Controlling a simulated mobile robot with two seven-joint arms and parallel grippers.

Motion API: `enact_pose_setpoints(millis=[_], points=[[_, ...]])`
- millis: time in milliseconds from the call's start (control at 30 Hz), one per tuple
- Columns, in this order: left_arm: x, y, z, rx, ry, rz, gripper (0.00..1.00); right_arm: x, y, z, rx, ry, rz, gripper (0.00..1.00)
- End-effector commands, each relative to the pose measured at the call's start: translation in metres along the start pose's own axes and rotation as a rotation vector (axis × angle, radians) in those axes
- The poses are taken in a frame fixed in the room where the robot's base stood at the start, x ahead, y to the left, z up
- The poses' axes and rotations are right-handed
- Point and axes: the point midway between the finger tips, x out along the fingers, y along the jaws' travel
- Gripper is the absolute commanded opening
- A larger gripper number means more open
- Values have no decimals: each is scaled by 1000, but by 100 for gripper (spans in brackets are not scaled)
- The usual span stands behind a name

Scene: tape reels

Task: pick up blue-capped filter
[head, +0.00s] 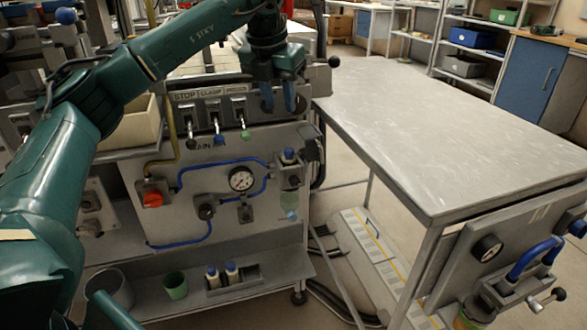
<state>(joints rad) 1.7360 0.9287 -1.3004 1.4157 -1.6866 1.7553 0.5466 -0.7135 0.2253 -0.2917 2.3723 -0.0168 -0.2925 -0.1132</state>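A blue-capped filter (289,157) sits upright in a bracket on the right side of the grey machine panel, with a pale green bowl below it. My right gripper is not in view.
Lever switches (216,122), a gauge (241,179), a red knob (152,199) and blue hoses stand out from the panel. A green cup (175,285) is on the low shelf. The metal table (430,130) at right is bare.

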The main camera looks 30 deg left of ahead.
Motion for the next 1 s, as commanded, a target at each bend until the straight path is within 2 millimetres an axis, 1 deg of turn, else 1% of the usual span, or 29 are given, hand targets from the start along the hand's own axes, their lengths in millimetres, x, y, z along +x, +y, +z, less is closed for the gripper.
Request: enact_pose_setpoints(millis=[33,100,200,300,467,533,700,800,900,1000], points=[[13,0,-2,0,6,3,33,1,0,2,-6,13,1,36],[28,0,-2,1,6,1,33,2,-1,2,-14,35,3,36],[46,-1,-2,2,5,0,33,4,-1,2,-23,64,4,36],[60,-1,-1,3,4,-2,33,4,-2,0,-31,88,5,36],[70,-2,-1,4,2,-3,33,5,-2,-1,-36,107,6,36],[76,-2,-2,4,3,-3,33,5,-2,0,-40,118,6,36],[104,-3,-4,4,3,-3,33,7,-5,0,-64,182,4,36],[115,-3,-3,4,3,-4,33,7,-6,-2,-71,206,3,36],[120,-3,-3,5,2,-4,33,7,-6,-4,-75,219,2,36],[120,-3,-3,5,1,-4,33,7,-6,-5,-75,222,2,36]])
